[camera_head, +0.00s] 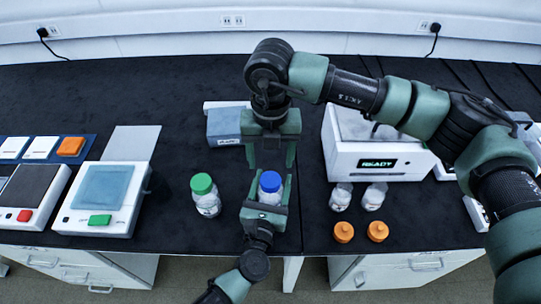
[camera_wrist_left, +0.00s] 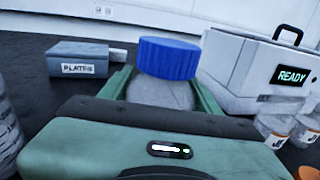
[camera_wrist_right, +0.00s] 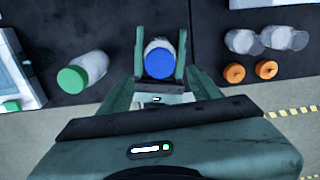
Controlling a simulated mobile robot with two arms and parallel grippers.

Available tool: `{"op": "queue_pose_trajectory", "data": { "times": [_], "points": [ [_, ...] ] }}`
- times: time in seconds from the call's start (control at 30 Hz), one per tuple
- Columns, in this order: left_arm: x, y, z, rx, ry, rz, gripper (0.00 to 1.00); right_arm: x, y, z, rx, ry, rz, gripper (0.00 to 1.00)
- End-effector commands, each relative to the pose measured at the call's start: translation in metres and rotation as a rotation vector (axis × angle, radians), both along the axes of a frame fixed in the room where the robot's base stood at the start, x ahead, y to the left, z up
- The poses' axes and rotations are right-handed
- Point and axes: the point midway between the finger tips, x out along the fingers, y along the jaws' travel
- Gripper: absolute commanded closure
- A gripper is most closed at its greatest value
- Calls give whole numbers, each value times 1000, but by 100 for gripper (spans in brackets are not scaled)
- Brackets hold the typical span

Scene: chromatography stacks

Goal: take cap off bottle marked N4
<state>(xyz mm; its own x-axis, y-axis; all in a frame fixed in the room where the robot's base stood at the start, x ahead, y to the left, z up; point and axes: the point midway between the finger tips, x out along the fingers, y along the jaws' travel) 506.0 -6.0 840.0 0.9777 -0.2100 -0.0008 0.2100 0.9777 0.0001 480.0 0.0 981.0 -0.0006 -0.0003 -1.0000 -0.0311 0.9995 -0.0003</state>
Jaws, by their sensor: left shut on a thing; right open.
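A bottle (camera_head: 268,199) with a blue cap (camera_head: 270,181) stands upright near the front of the bench. My left gripper (camera_head: 264,212) is shut on its body from the front; the cap is clear above the fingers and seated on the bottle in the left wrist view (camera_wrist_left: 168,58). My right gripper (camera_head: 270,165) points down, open, above and around the area just behind the blue cap. A bottle with a green cap (camera_head: 202,184) stands to the left, ungripped. I cannot read an N4 mark on either bottle; the gripped bottle's label is hidden.
Two uncapped bottles (camera_head: 341,196) (camera_head: 374,196) stand at the right, with two orange caps (camera_head: 344,232) (camera_head: 378,231) in front. A white READY machine (camera_head: 345,160) is behind them. A PLATES box (camera_wrist_left: 82,60) is at the back; a device with a green button (camera_head: 105,195) is left.

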Motion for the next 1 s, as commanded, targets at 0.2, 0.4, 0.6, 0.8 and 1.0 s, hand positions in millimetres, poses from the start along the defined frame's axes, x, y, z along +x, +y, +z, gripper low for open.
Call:
{"op": "queue_pose_trajectory", "data": {
  "times": [0.2, 0.4, 0.6, 0.8, 1.0],
  "points": [
    [0, 0, 1, 0, -2, 0, 100, 0, 0, 0, 0, 0, -448, 36],
    [0, 0, 1, 0, -2, 0, 100, 0, 0, 0, 0, 0, -720, 36],
    [0, 0, 1, 0, -2, 0, 100, 0, 0, -5, -1, 1, -816, 36],
    [0, 0, 1, 0, -2, 0, 100, -1, 0, -31, -3, 2, -819, 36],
    [0, 0, 1, 0, -2, 0, 100, -1, 0, -61, -3, 2, -818, 36]
  ]
}}
